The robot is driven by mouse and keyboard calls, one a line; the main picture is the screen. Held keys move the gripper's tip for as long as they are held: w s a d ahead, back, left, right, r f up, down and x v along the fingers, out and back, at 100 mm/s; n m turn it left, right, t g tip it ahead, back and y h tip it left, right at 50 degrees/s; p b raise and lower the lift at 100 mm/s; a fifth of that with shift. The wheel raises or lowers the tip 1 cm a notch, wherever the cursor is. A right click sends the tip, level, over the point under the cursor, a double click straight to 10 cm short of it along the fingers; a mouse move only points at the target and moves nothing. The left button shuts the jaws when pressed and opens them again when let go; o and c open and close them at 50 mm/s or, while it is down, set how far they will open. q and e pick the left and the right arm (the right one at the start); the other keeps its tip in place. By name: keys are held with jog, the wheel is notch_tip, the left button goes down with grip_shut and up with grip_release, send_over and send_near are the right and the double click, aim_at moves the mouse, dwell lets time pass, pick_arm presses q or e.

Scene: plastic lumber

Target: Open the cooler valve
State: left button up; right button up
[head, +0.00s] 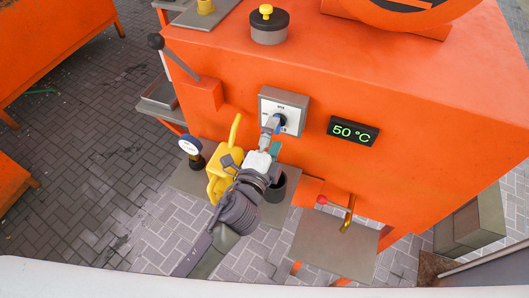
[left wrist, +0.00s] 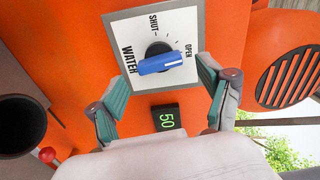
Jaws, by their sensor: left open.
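The cooler valve is a blue knob on a white-faced panel with a grey frame (head: 296,103) on the orange machine. In the left wrist view the knob (left wrist: 160,64) has a white mark at its right end, close to the word OPEN on the panel (left wrist: 130,38) and turned away from SHUT. My left gripper (head: 271,138) is in front of the panel. In the left wrist view its teal-padded fingers (left wrist: 161,70) are spread, one on each side of the knob, with gaps between. The gripper partly hides the knob in the head view. My right gripper is not in view.
A 50 °C display (head: 353,131) is right of the panel. A red-tipped tap (head: 338,206) sits over a lower shelf (head: 336,246).

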pick_arm(q)
jog(key=v, duration=1)
jog(key=shift+w, duration=0.1)
